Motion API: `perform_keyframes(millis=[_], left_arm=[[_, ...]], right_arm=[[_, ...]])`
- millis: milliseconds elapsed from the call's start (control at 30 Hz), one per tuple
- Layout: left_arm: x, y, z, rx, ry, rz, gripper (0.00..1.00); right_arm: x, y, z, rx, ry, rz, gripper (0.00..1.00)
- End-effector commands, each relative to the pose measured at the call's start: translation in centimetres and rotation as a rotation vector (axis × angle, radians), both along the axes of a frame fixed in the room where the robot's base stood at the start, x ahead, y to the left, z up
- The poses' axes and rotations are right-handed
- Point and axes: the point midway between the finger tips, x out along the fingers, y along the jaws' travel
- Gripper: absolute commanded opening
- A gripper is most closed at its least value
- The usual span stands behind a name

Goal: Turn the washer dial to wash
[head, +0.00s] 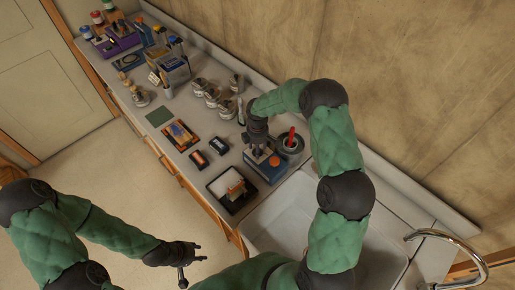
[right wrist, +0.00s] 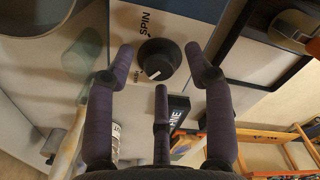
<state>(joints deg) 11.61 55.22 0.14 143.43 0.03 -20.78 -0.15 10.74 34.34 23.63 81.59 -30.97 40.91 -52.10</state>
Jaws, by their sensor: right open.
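The washer (head: 272,172) is a small blue-sided box on the counter, just left of the sink. Its dial (right wrist: 159,62) is a round black knob with a white pointer line, in the right wrist view. My left gripper (head: 196,258) is open and empty over the floor, in front of the counter.
The sink (head: 285,222) and its tap (head: 452,242) lie to the right. A grey pot with a red-handled tool (head: 291,138) stands close beside the washer. A black tray (head: 232,188) lies in front of it. Several jars (head: 212,95) and small boxes sit farther left.

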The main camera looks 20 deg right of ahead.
Motion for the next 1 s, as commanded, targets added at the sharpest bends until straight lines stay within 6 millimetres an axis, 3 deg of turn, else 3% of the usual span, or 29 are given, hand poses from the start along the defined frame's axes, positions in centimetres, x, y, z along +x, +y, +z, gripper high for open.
perform_keyframes(millis=[600, 1000], left_arm=[[0.0, 0.0, 0.0, 0.000, 0.000, 0.000, 0.40], [0.0, 0.0, 0.0, 0.000, 0.000, 0.000, 0.40]], right_arm=[[0.1, 0.0, 10.2, 0.000, -0.002, 0.000, 0.53], [0.0, 0.0, 11.7, 0.000, 0.001, 0.001, 0.53]])
